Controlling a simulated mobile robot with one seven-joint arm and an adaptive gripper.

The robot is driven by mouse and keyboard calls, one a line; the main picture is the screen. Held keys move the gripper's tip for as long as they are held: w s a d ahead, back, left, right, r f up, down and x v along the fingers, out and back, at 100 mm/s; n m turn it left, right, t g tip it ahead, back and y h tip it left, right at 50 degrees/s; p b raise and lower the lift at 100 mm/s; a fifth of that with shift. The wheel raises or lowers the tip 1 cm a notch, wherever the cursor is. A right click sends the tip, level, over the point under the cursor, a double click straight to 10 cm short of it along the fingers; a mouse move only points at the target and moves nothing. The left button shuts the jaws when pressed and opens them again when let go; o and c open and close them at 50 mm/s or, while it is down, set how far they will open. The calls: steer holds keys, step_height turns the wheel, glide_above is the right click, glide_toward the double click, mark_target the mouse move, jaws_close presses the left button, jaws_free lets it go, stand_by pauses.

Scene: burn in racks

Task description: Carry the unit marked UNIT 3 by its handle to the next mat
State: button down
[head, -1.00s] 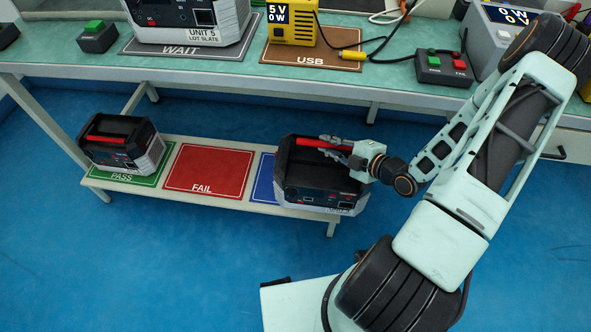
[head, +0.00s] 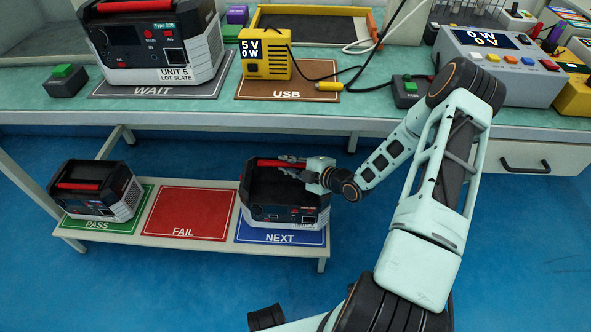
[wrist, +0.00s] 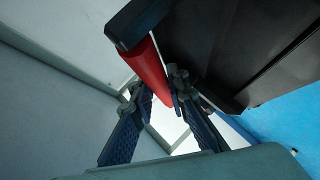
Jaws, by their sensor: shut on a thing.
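The black and grey unit (head: 283,196) in my grip has a red handle (head: 281,163). Its label at the lower right front is too small to read, so I cannot confirm UNIT 3. My gripper (head: 293,167) is shut on the handle from the right. In the wrist view the handle (wrist: 146,68) passes between the fingers (wrist: 157,84). The unit is upright over the back part of the blue NEXT mat (head: 280,236), with the mat's front strip and lettering showing. I cannot tell whether its base touches the mat.
The low bench (head: 137,238) also carries a red FAIL mat (head: 188,212), which is empty, and a green PASS mat (head: 100,226) with another unit (head: 95,189). The worktable above holds UNIT 5 (head: 160,48) on the WAIT mat and a yellow USB box (head: 265,55).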

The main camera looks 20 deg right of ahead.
mark_target(281, 172)
steer(key=shift+w+a+f+b, duration=0.35)
steer(key=shift+w+a+f, duration=0.05)
steer(key=shift+w+f, duration=0.45)
steer(key=shift+w+a+f+b, duration=0.3)
steer(key=shift+w+a+f, duration=0.05)
steer(key=shift+w+f, duration=0.45)
step_height(281, 172, down, 3)
steer(key=shift+w+f+b, duration=0.15)
steer(key=shift+f+b, duration=0.05)
steer(key=shift+b, duration=0.3)
steer(key=c, duration=2.3)
jaws_free()
steer(key=shift+s+f, duration=0.25)
steer(key=shift+f, duration=0.1)
steer(key=o, duration=0.4)
steer(key=shift+d+r, duration=0.1)
steer(key=p+v, duration=0.3)
steer(key=v, duration=0.8)
steer(key=shift+s+d+r, duration=0.15)
steer(key=shift+s+r, duration=0.05)
steer(key=shift+s, duration=0.2)
